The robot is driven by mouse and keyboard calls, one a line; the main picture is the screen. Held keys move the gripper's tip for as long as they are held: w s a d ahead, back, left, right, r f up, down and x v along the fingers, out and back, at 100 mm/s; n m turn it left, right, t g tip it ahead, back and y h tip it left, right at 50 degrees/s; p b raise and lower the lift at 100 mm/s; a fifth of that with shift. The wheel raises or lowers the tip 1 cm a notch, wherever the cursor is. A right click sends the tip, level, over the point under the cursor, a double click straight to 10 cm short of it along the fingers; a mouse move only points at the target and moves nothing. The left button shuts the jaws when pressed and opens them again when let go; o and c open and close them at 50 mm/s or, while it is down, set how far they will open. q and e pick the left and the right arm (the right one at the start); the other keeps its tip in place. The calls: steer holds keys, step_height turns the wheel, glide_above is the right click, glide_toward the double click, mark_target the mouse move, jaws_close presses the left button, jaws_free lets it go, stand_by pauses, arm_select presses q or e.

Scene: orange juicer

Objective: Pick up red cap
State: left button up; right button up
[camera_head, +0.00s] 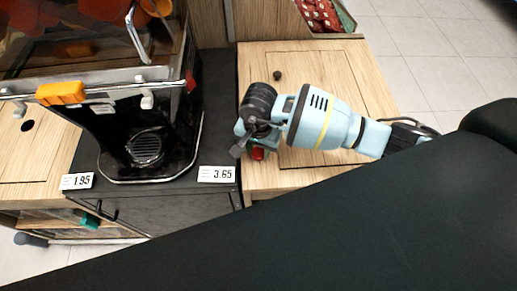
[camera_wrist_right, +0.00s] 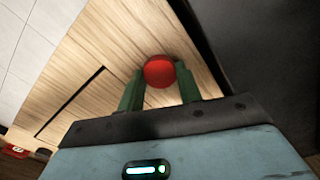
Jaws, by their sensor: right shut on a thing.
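The red cap (camera_wrist_right: 159,72) sits between the two green fingers of my right gripper (camera_wrist_right: 160,88) in the right wrist view. The fingers touch its two sides, so the gripper is shut on it. In the head view the red cap (camera_head: 257,154) shows as a small red spot just below my right gripper (camera_head: 250,150), over the left edge of the wooden counter (camera_head: 300,186). The wrist partly hides the fingers there. I cannot tell whether the cap touches the surface. My left gripper is not in view.
The juicer (camera_head: 150,120) stands on a black cabinet to the left, with price tags (camera_head: 216,174) along its front edge. A small dark knob (camera_head: 277,75) is on the counter. A crate with red items (camera_head: 322,16) is at the back. A large dark shape covers the lower right.

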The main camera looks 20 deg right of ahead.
mark_target(259, 154)
steer(key=shift+r, duration=0.65)
steer(key=shift+s+r, duration=0.2)
steer(key=shift+r, duration=0.35)
steer(key=shift+s+r, duration=0.15)
steer(key=shift+r, duration=0.4)
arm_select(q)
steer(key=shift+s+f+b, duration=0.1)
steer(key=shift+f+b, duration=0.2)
arm_select(e)
steer(key=s+a+r, duration=0.1)
steer(key=s+a, duration=0.1)
steer(key=s, duration=1.3)
steer(key=shift+a+r, duration=0.15)
steer(key=shift+a, duration=0.2)
